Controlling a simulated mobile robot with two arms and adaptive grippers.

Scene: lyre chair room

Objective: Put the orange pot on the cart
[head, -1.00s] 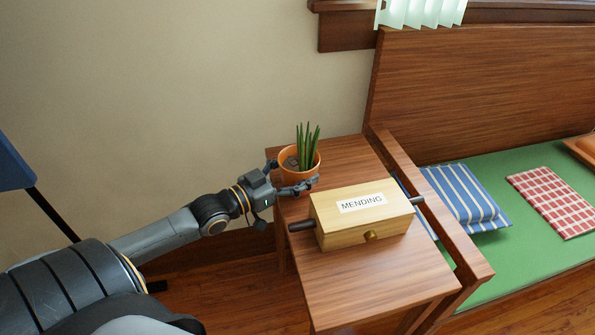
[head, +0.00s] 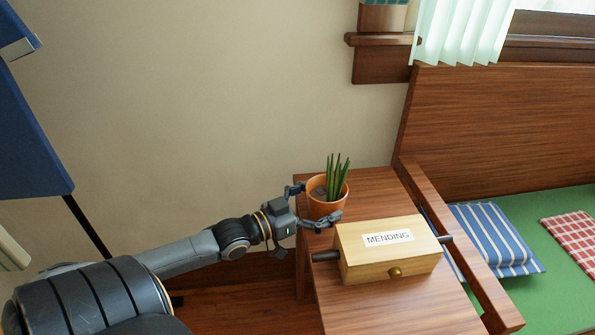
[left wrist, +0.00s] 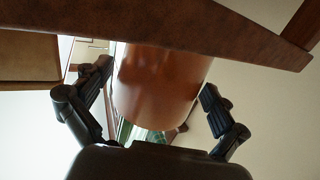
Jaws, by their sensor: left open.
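The orange pot (head: 328,205) holds upright green spiky leaves and stands on the back left part of a wooden side table (head: 440,308). My left gripper (head: 315,203) is open around the pot, with one finger on its far side and one on its near side. In the left wrist view the picture is upside down, and the pot (left wrist: 160,88) sits between the two spread fingers. A gap shows on the right finger's side; contact on the left finger's side is unclear. I cannot make out a cart in these views. My right gripper is not in view.
A wooden box labelled MENDING (head: 375,258) stands just in front of the pot, close to my near finger. A wooden bench (head: 480,120) with a striped cushion (head: 492,240) adjoins the table on the right. A blue panel (head: 30,140) stands at far left.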

